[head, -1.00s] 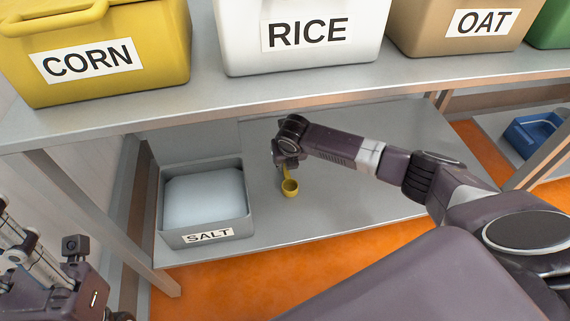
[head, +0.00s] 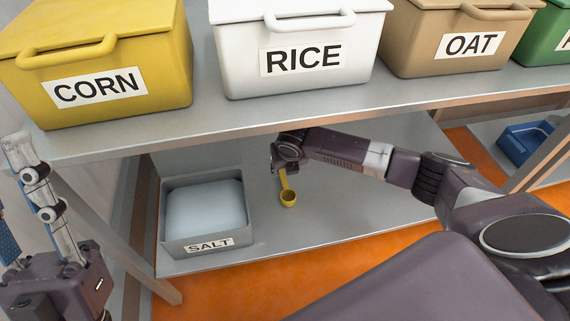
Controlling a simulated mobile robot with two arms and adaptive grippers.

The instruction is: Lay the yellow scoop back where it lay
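The yellow scoop (head: 287,196) shows in the head view on or just above the grey lower shelf, its cup toward the front edge and its handle up toward my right gripper. My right gripper (head: 281,168) is under the upper shelf at the handle's top end. Its fingers are small and partly hidden, so I cannot tell whether they grip the handle. The grey SALT bin (head: 208,243), filled with white salt, stands left of the scoop, apart from it. My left gripper (head: 30,175) is at the far left, outside the shelf; its finger opening does not show clearly.
CORN (head: 120,100), RICE (head: 300,75) and OAT (head: 455,55) bins stand on the upper shelf (head: 330,105), close above my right arm. A table leg (head: 120,255) rises at the left. The lower shelf (head: 385,185) is bare right of the scoop. A blue container (head: 522,143) sits far right.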

